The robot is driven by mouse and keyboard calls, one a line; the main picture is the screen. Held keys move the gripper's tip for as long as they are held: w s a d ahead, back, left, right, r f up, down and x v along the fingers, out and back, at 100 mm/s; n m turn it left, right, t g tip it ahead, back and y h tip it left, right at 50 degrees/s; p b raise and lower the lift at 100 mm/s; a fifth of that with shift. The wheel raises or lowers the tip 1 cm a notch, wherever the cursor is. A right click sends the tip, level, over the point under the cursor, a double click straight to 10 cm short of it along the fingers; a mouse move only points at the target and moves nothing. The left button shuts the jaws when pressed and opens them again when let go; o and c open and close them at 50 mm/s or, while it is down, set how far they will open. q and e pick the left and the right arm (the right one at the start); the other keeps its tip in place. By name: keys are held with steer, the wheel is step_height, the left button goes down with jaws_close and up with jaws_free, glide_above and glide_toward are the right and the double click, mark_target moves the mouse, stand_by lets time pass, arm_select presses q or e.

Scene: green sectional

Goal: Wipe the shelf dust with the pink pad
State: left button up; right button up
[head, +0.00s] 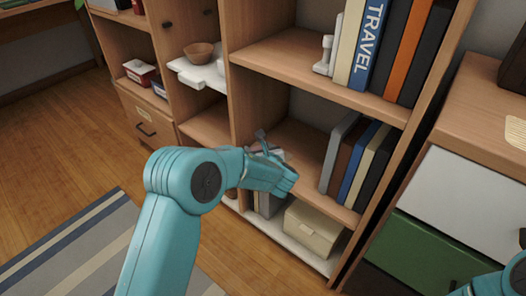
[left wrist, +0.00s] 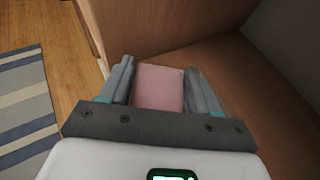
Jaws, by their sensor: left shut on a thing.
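My left gripper (head: 266,148) reaches into the middle compartment of the wooden bookcase, over the shelf board (head: 303,142), left of a row of books. In the left wrist view the gripper (left wrist: 158,76) is shut on the pink pad (left wrist: 158,90), which sits between its two grey fingers. The shelf board (left wrist: 262,82) lies beyond and to the right of the pad. I cannot tell whether the pad touches the board. In the head view my arm mostly hides the pad. I cannot make out any dust. Only a bit of my right arm shows at the lower right; its gripper is out of view.
Books (head: 357,165) stand on the right of this shelf. An upright panel (head: 256,105) bounds its left side. The shelf above (head: 300,70) holds more books. A box (head: 313,228) sits on the bottom shelf. A drawer cabinet (head: 455,195) stands to the right.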

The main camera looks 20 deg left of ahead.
arm_select(q)
steer(key=shift+w+d+r+p, duration=0.1)
steer(key=shift+w+d+p, duration=0.2)
steer(key=shift+w, duration=0.75)
steer(key=shift+w+d+r+p, duration=0.1)
steer(key=shift+w+d+p, duration=0.25)
steer(key=shift+w, duration=0.7)
steer(key=shift+w+d+p, duration=0.15)
steer(key=shift+w+d, duration=0.3)
steer(key=shift+w, duration=0.6)
steer(key=shift+w+d+f+p, duration=0.1)
steer(key=shift+w+d+p, duration=0.15)
steer(key=shift+w, duration=0.55)
steer(key=shift+w+d+p, duration=0.1)
steer(key=shift+w+d, duration=0.2)
steer(key=shift+w, duration=0.5)
steer(key=shift+r+p, duration=1.9)
steer(key=shift+r, duration=1.1)
step_height(320, 180, up, 3)
steer(key=shift+r+p, duration=0.1)
steer(key=shift+p, duration=0.9)
